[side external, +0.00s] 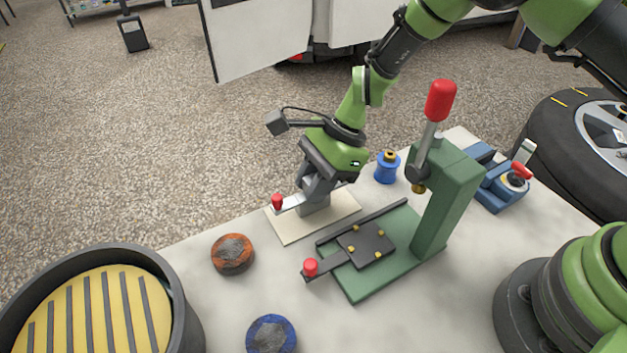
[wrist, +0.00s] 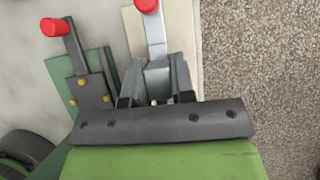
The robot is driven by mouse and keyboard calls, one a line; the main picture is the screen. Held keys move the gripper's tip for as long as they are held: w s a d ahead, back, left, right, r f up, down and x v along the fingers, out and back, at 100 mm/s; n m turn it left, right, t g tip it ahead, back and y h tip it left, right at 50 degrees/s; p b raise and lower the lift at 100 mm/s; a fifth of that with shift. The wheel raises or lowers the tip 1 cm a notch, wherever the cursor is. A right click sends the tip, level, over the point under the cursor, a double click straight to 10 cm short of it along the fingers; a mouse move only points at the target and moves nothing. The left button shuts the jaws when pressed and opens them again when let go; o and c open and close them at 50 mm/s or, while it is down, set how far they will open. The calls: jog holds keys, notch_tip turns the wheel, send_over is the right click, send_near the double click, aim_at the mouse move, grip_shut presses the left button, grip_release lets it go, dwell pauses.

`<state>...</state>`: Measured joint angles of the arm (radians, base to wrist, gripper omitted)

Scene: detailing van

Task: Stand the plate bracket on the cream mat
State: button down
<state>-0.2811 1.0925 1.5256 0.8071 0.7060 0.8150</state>
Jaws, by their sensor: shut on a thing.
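The plate bracket (side external: 314,209) is a grey piece with a pale silver arm ending in a red knob, which points left in the side view. My gripper (side external: 317,189) is shut on it from above. The bracket is upright over the cream mat (side external: 289,231), its lower end at or very near the surface; I cannot tell if it touches. In the wrist view, my gripper (wrist: 156,75) has a finger on each side of the bracket (wrist: 154,42), and the cream mat (wrist: 184,28) shows beside it. The fingers and gripper body hide part of the bracket.
Close right of the mat stands a green press (side external: 447,200) with a red-knobbed lever and a dark studded plate (side external: 366,246) on its base. A blue spool (side external: 387,167) stands behind. An orange puck (side external: 232,253), a blue puck (side external: 271,335) and a round bin (side external: 180,290) are at front left.

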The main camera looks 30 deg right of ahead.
jog(key=shift+f, duration=0.15)
jog(key=c, duration=1)
grip_release()
jog(key=shift+o, duration=0.2)
jog(key=s+d+r+n+t+h, duration=0.15)
jog(key=d+r, duration=0.25)
jog(key=r, duration=0.4)
jog(key=s+d+r+n+t, duration=0.1)
jog(key=s+d+r+n, duration=0.2)
jog(key=r, duration=0.5)
jog(key=s+d+r+n+t, duration=0.1)
jog(key=s+d+r+n, duration=0.2)
jog(key=r, duration=0.5)
jog(key=s+d+r+n+t+h, duration=0.1)
jog(key=s+d+n+t, duration=0.1)
jog(key=s, duration=0.4)
jog(key=s+d+r+n+t+h, duration=0.1)
jog(key=s+d+r+n, duration=0.1)
jog(key=s, duration=0.5)
jog(key=shift+d+r+n+t, duration=0.2)
jog(key=shift+d+n+t, duration=0.15)
jog(key=shift+d+n, duration=0.7)
